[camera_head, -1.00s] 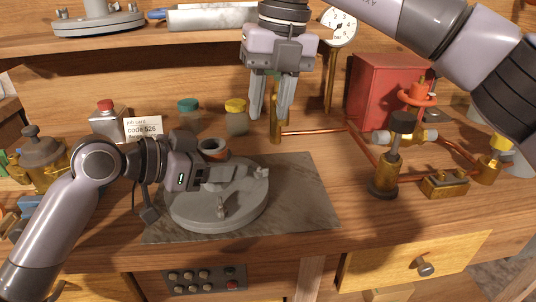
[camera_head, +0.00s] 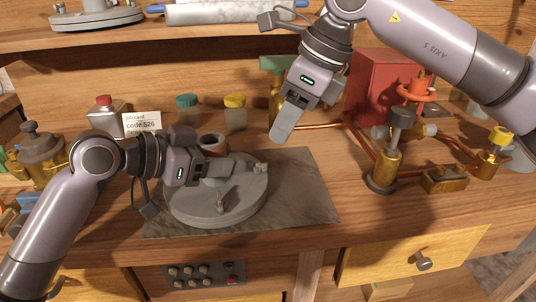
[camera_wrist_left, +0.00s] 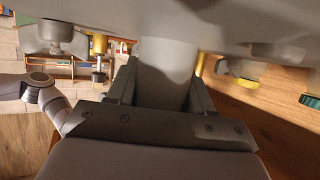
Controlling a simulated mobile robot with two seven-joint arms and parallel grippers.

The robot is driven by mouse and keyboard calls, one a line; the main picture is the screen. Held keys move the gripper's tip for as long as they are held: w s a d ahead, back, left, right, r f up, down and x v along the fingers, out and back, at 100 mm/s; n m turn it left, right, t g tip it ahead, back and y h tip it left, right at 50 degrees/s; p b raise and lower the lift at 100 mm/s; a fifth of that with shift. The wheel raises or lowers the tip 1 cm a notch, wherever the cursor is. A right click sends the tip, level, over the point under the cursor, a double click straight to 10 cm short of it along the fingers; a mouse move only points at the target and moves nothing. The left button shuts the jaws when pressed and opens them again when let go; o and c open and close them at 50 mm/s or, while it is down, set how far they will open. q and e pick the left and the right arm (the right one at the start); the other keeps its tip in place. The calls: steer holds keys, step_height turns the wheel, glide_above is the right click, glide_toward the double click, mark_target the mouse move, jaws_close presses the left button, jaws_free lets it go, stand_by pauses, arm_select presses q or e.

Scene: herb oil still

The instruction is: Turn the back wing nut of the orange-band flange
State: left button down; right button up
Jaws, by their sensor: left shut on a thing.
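The grey round flange (camera_head: 216,205) lies on a dark grey mat, with a short upright neck (camera_head: 212,140) near its middle. My right gripper (camera_head: 284,122) hangs in the air behind and right of the flange, seen edge-on.
Jars with teal (camera_head: 187,101) and yellow (camera_head: 235,101) lids stand behind the flange, near a job card (camera_head: 142,123). Copper pipework and a brass valve (camera_head: 384,165) stand at the right, before a red box (camera_head: 380,82). The bench front right of the mat is clear.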

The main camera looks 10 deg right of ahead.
mark_target(265, 162)
steer(key=x, duration=0.8)
steer(key=shift+d, duration=0.1)
steer(key=shift+c, duration=0.4)
steer(key=shift+f, duration=0.1)
jaws_close()
